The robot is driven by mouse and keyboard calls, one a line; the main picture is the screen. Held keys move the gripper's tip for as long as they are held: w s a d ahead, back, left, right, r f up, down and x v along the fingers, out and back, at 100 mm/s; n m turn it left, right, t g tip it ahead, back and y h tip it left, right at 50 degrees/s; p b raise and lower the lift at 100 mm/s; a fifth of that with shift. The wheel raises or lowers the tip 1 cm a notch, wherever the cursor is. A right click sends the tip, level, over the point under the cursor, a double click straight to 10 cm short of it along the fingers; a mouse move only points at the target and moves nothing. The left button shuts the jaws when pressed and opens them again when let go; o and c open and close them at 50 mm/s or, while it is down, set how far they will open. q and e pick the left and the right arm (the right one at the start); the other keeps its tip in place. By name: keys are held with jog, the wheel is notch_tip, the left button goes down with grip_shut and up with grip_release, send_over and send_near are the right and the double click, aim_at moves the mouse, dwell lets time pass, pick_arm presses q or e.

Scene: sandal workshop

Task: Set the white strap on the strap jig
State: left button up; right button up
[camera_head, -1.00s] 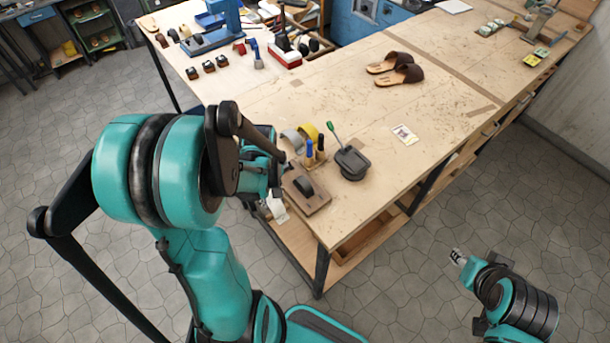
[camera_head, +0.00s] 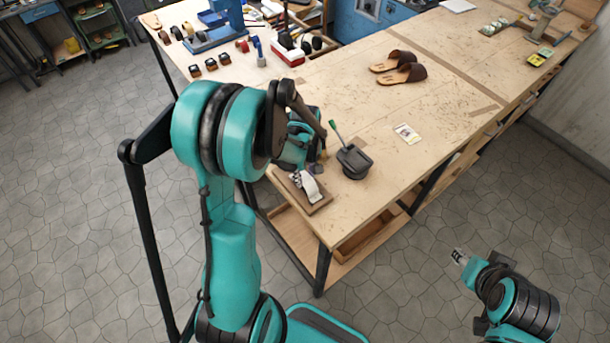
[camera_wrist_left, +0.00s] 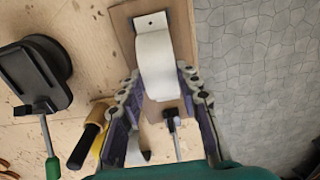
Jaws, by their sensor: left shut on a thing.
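The white strap (camera_head: 310,186) lies arched over the strap jig, a brown board (camera_head: 320,206) at the near corner of the workbench. The jig's dark hump is hidden under it. In the left wrist view the white strap (camera_wrist_left: 157,62) runs lengthwise along the board (camera_wrist_left: 183,22), its flat far end near a dark strip. My left gripper (camera_wrist_left: 160,86) is shut on the strap, one finger at each side of its near part. In the head view my left gripper (camera_head: 297,178) is small and partly hidden. My right gripper (camera_head: 459,257) is away from the bench, over the floor; its jaws are too small to judge.
A black dish-like tool (camera_head: 353,162) stands right of the jig. A green-handled tool (camera_wrist_left: 52,165) and a black-handled tool (camera_wrist_left: 85,145) are close to my left gripper. Brown sandals (camera_head: 398,67) lie farther back. The bench's middle is mostly clear.

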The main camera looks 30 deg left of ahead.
pick_arm(q)
jog(key=shift+f, duration=0.1)
jog(key=o, duration=0.9)
jog(key=shift+o, duration=0.2)
